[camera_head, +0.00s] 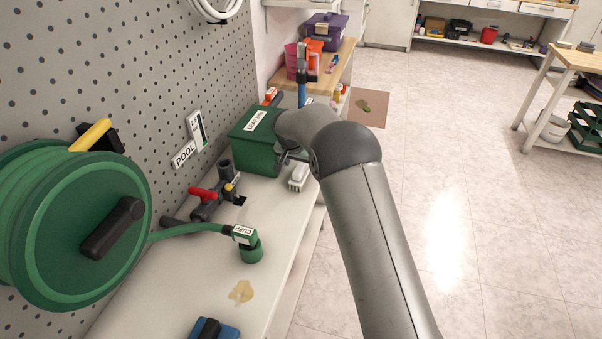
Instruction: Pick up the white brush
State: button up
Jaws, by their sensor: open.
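A small white brush (299,176) lies on the pale bench top, near its right edge and just in front of the green box. My arm reaches out from the lower right, over the edge of the bench. My gripper (289,157) shows only as a small dark part below the grey wrist, above and slightly left of the brush. It is open, and I see nothing held in it. My wrist hides much of it, and I cannot tell how far above the brush it is.
The green labelled box (256,140) stands beside my wrist. A pipe valve with a red handle (203,194), a green hose fitting (250,250) and a blue item (214,329) are on the bench (185,270). A hose reel (75,225) hangs on the pegboard. The floor at right is clear.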

aim_at(301, 165)
jog(key=shift+p+x, duration=0.3)
jog(key=shift+x, duration=1.7)
jog(key=shift+s+d, duration=0.1)
jog(key=c, duration=1.1)
jog(key=shift+r, duration=0.2)
jog(key=shift+r, duration=0.25)
notch_tip(301, 165, up, 2)
jog(key=shift+r, duration=0.15)
jog(key=s+r, duration=0.2)
jog(key=s+r+b, duration=0.1)
jog(key=s+r, duration=0.1)
jog(key=r, duration=0.1)
jog(key=shift+s+r+b, duration=0.25)
jog(key=shift+s+b, duration=0.05)
jog(key=s+r+b, duration=0.1)
jog(key=s+r, duration=0.3)
jog(key=s, duration=0.5)
jog(key=shift+s+r+b, duration=0.2)
jog(key=shift+b, duration=0.15)
